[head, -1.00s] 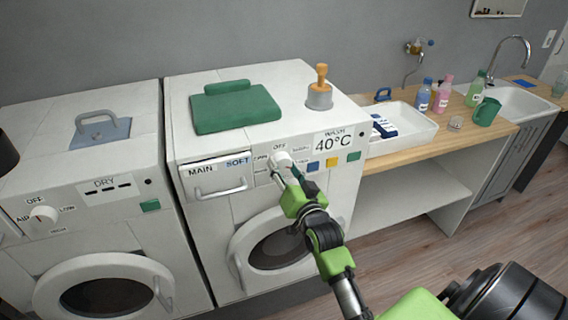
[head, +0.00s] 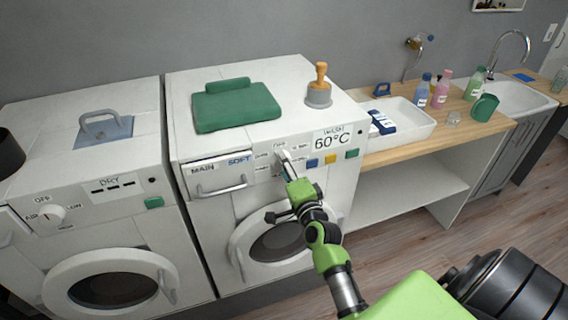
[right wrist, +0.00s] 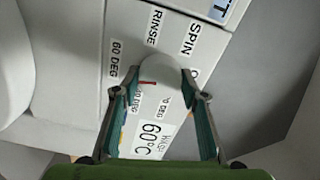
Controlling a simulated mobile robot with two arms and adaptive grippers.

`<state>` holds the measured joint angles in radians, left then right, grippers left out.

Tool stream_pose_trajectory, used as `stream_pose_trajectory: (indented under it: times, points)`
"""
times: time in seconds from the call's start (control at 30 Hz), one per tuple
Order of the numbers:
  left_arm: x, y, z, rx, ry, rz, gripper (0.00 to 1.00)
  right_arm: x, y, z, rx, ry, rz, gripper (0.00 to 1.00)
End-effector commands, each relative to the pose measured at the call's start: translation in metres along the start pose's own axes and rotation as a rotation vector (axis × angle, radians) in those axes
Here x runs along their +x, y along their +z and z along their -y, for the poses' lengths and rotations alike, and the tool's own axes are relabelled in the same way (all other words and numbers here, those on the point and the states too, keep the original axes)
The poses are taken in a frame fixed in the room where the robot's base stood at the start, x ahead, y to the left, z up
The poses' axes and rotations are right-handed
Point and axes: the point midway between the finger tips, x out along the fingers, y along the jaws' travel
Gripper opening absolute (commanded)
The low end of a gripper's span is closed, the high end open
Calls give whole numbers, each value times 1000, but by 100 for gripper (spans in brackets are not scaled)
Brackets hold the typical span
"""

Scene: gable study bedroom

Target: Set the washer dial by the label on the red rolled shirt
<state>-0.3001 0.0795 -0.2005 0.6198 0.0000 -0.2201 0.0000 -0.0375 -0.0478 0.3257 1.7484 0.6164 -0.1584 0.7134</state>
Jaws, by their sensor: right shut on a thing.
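The washer (head: 290,210) stands in the middle of the head view. Its display (head: 332,140) reads 60°C. The washer dial (right wrist: 162,70) is a round white knob with a red mark on its side; labels SPIN, RINSE and 60 DEG (right wrist: 117,60) sit around it, others are partly covered. My right gripper (right wrist: 160,92) is shut on the dial, one finger on each side; in the head view it reaches the panel from below and hides part of the dial. The red rolled shirt and its label are not in view. My left gripper is not in view.
A dryer (head: 90,240) with its own dial (head: 46,215) stands left. A white tray (head: 415,122), bottles (head: 441,92) and a sink (head: 515,98) are on the right.

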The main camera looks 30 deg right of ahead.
Motion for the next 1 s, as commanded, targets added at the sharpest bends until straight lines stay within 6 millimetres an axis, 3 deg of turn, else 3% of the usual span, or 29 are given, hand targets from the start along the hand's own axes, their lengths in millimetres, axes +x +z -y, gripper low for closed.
stream_pose_trajectory:
  times: [0.4,0.97,1.0]
  points:
    - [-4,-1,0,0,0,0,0,0,0,-1,190,3,1,18]
    - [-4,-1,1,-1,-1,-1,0,0,1,-1,215,2,1,18]
    - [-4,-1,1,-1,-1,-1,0,0,1,-1,215,2,1,50]
